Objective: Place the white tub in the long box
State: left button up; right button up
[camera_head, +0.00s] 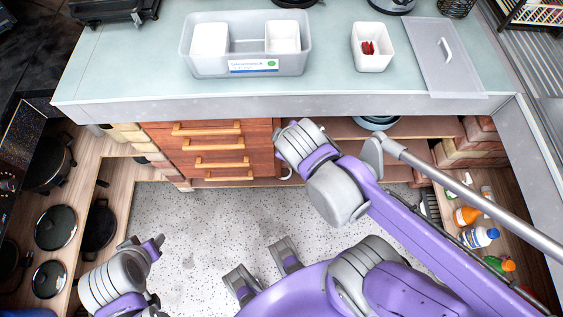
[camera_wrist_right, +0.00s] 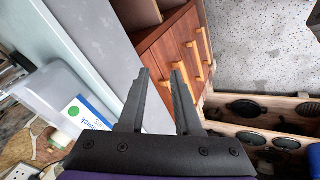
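The long box (camera_head: 250,66) is a translucent grey open bin on the counter, with a label on its front. Two white tubs, left (camera_head: 210,40) and right (camera_head: 283,37), sit inside it at its two ends, with a gap between them. A third white tub (camera_head: 372,61) holding small red items stands on the counter right of the box. In the right wrist view my right gripper (camera_wrist_right: 162,82) is open and empty, its fingers apart near the counter edge; the box (camera_wrist_right: 68,108) shows at left. In the head view its fingers are hidden. My left gripper's fingers do not show.
A translucent lid (camera_head: 435,60) with a handle lies on the counter at right. The light counter (camera_head: 130,75) is clear left of the box. Wooden drawers (camera_head: 220,150) and a shelf are below its front edge. Pans stand at left, bottles (camera_head: 478,237) at right.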

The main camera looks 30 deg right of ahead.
jog(key=s+a+f+m+g+y, duration=0.1)
jog(key=s+a+f+m+y, duration=0.1)
jog(key=m, duration=0.4)
jog(key=shift+s+a+f, duration=0.55)
jog(key=shift+s+a, duration=0.45)
jog(key=shift+s, duration=0.15)
